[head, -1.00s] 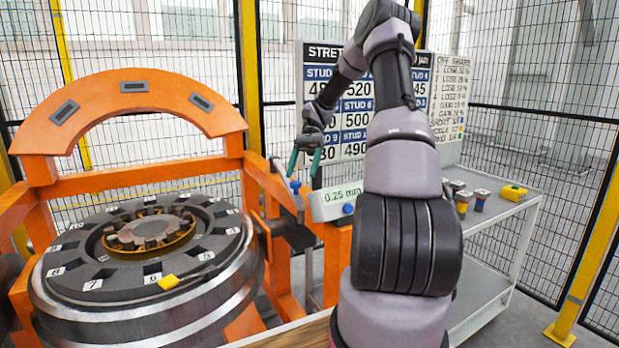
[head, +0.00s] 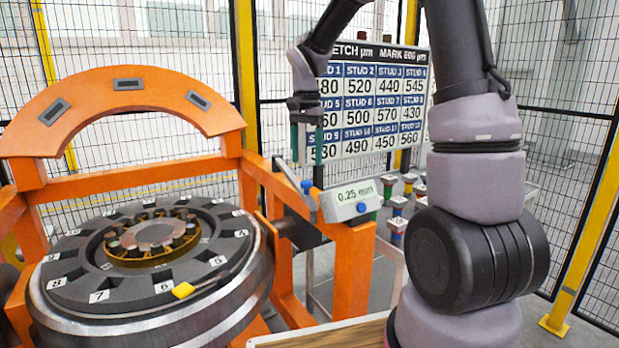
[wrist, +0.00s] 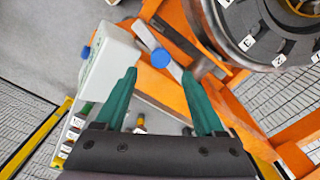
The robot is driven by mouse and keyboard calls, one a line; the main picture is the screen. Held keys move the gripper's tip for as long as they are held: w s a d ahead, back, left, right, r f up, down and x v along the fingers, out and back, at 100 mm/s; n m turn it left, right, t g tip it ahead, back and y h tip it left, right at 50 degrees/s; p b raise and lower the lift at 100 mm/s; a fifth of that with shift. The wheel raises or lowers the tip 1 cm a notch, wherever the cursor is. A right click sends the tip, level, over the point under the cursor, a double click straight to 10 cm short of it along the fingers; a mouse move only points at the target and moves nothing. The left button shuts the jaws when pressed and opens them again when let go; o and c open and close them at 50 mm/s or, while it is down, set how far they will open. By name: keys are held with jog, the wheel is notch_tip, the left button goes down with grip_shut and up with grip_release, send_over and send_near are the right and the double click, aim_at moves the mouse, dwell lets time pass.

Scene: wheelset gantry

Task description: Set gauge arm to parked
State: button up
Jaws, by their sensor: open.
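The gauge box (head: 350,198) reads 0.25 mm and sits on the orange frame. A slim grey gauge arm (head: 288,174) with a blue knob (head: 307,187) slants beside its left end. In the wrist view the grey gauge arm (wrist: 147,36) and its blue knob (wrist: 160,58) show between and just beyond my fingertips. My gripper (head: 307,162) is open with its green fingers pointing down, above the knob in the head view. In the wrist view my gripper (wrist: 160,72) holds nothing. I cannot tell how far the fingertips are from the knob.
The dark wheel (head: 150,280) with numbered slots and a yellow tag (head: 183,290) lies at left under an orange arch (head: 125,85). A stretch chart (head: 375,110) stands behind the gauge box. Several coloured studs (head: 398,205) stand behind at right. Mesh fencing closes the back.

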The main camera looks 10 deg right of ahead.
aim_at(307, 182)
notch_tip(307, 182, down, 7)
jog(key=shift+r, duration=0.2)
grip_shut()
dwell(1.5)
